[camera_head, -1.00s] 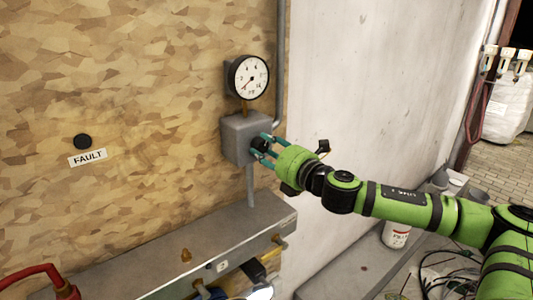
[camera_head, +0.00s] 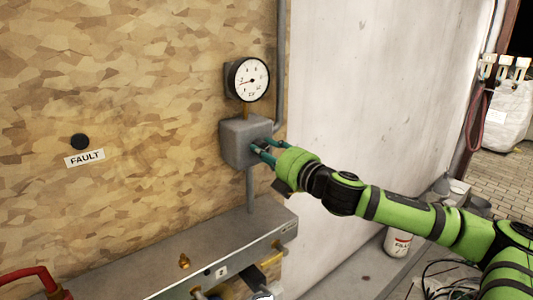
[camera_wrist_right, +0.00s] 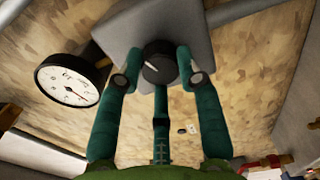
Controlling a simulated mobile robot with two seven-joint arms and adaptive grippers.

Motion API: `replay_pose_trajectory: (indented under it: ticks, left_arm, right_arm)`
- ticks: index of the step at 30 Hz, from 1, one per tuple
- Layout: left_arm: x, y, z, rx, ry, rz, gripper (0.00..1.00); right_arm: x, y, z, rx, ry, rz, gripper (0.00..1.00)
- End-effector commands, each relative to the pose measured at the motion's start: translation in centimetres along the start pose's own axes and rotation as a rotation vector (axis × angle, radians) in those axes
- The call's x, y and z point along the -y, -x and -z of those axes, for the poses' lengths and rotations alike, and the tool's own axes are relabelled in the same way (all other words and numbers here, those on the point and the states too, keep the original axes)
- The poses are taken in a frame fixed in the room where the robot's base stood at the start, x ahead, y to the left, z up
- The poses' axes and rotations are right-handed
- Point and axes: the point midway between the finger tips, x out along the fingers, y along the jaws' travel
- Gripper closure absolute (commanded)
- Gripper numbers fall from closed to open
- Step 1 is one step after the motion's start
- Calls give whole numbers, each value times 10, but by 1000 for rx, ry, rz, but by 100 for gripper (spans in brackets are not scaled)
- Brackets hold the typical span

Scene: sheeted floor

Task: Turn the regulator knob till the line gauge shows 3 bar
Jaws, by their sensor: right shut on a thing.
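The line gauge (camera_head: 249,79) is a round white dial with a black rim above the regulator box. The black regulator knob (camera_wrist_right: 157,62) with a white line is on the box's face. My right gripper (camera_head: 262,149) is shut on the knob, its teal fingers on either side (camera_wrist_right: 158,72). My left gripper is not in view.
A FAULT label (camera_head: 84,158) and a black button (camera_head: 79,141) are on the board at left. A grey metal ledge (camera_head: 160,262) with fittings runs below the box. A vertical pipe (camera_head: 281,60) passes right of the gauge. A white container (camera_head: 397,242) stands at lower right.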

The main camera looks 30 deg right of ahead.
Motion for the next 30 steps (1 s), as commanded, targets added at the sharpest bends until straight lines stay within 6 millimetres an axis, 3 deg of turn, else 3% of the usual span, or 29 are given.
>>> replay_pose_trajectory:
  ticks: [13,14,15,25,30]
  left_arm:
    - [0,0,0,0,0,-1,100]
    - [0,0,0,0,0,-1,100]
    - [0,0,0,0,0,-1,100]
    - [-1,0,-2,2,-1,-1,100]
    - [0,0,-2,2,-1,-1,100]
  right_arm:
    - [-5,0,-5,13,-4,-9,96]
    - [-5,0,-5,13,-3,-9,56]
    - [-5,0,-5,13,-4,-9,40]
    - [-2,0,-2,5,-6,-4,40]
    - [-12,0,-3,4,-6,-7,40]
